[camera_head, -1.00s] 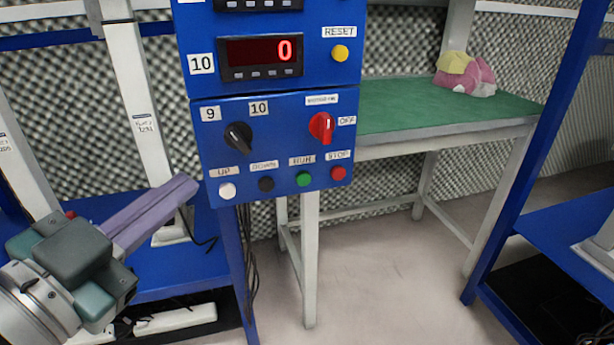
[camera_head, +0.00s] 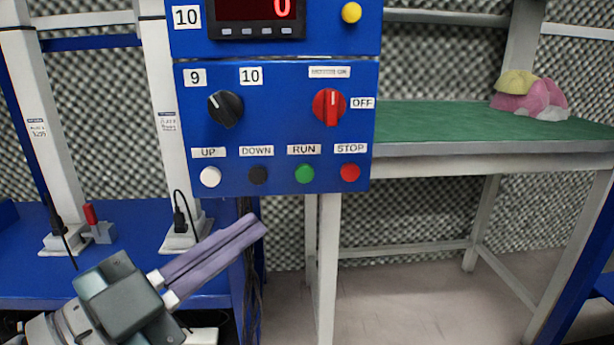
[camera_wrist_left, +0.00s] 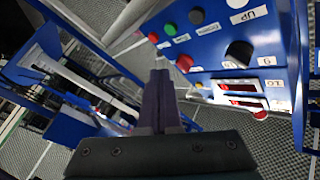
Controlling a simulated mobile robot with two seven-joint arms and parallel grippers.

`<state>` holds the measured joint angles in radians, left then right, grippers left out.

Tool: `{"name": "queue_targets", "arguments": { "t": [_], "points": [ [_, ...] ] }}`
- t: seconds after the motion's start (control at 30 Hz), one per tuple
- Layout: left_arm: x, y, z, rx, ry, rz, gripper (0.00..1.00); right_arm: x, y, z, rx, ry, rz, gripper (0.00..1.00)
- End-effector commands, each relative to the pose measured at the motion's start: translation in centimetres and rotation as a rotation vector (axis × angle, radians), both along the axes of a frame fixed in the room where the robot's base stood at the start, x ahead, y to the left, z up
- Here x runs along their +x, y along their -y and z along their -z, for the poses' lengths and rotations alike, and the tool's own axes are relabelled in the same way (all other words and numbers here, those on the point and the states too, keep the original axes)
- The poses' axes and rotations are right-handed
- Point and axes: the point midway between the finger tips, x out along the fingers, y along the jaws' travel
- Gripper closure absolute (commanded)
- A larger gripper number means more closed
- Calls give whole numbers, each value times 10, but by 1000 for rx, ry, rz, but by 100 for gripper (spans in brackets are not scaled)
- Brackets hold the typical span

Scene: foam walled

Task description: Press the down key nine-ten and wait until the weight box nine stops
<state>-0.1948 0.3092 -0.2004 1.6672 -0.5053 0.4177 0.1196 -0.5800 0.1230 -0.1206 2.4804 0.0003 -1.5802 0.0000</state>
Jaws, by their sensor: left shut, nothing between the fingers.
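The down key (camera_head: 258,174) is a black round button under the DOWN label on the blue control panel (camera_head: 290,130). It sits between the white UP button and the green RUN button, and it also shows in the left wrist view (camera_wrist_left: 196,16). A black nine-ten selector knob (camera_head: 226,108) is above the UP and DOWN buttons. My left gripper (camera_head: 262,227) is shut and empty, with purple fingers. In the head view its tips appear below the down key, apart from it. I cannot pick out weight box nine. My right gripper is not in view.
A red switch (camera_head: 329,107) and a red STOP button (camera_head: 350,172) are on the panel's right side. A display (camera_head: 255,12) above shows 0. A green-topped table (camera_head: 480,125) with a pink and yellow object (camera_head: 530,97) stands behind. White posts rise from a blue shelf at left.

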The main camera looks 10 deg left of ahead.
Motion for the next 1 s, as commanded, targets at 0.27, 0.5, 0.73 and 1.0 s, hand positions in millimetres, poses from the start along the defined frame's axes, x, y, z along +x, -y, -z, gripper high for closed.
{"name": "queue_targets", "arguments": {
  "t": [0.27,0.5,0.73,1.0],
  "points": [
    [29,-9,2,3,5,-1,100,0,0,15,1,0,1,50],
    [61,-18,2,2,3,-1,100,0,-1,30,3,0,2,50],
    [79,-23,1,1,0,-2,100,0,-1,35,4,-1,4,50],
    [83,-24,0,-1,-1,0,100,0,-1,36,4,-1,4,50]
  ]
}}
